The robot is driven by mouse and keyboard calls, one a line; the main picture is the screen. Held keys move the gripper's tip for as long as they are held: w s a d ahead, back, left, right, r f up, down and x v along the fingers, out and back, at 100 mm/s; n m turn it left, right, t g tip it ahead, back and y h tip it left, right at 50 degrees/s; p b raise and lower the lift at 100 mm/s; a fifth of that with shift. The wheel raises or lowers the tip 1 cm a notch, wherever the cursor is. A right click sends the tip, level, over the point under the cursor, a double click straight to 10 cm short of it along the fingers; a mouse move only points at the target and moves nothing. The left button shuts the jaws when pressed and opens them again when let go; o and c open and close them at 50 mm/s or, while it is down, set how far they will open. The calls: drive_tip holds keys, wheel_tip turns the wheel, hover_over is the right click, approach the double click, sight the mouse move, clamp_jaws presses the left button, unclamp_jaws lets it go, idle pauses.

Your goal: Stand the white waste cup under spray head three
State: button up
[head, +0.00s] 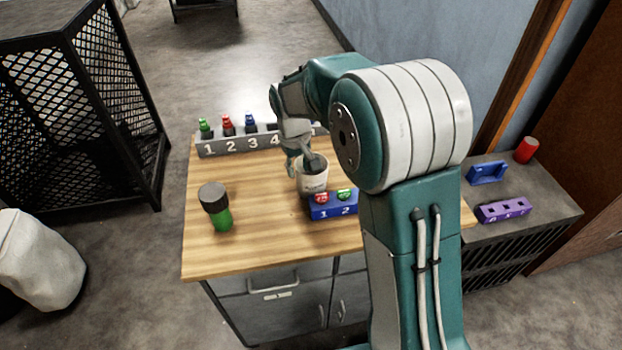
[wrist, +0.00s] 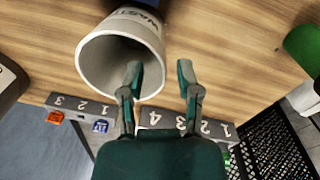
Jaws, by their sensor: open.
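The white waste cup (head: 313,182) stands on the wooden table, just behind a blue block. Its mouth opens towards my wrist camera, where the cup (wrist: 147,40) shows dark lettering on its side. My gripper (head: 302,158) is open at the cup's rim. In the wrist view the gripper (wrist: 159,72) has its left fingertip over the cup's mouth and its right fingertip outside the wall. I cannot tell how deep the left finger reaches. No spray head three can be made out for certain; my arm hides part of the table's far right.
A numbered grey rack (head: 240,145) with coloured pieces lines the far edge. The blue block (head: 333,209) holds red and green pieces close in front of the cup. Left-front tabletop is mostly clear.

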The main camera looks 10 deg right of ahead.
sight(299, 183)
wheel_tip(299, 183, down, 5)
drive_tip(key=shift+w+r, duration=0.1)
drive_tip(key=shift+c, duration=0.3)
clamp_jaws()
drive_tip(key=shift+r, duration=0.15)
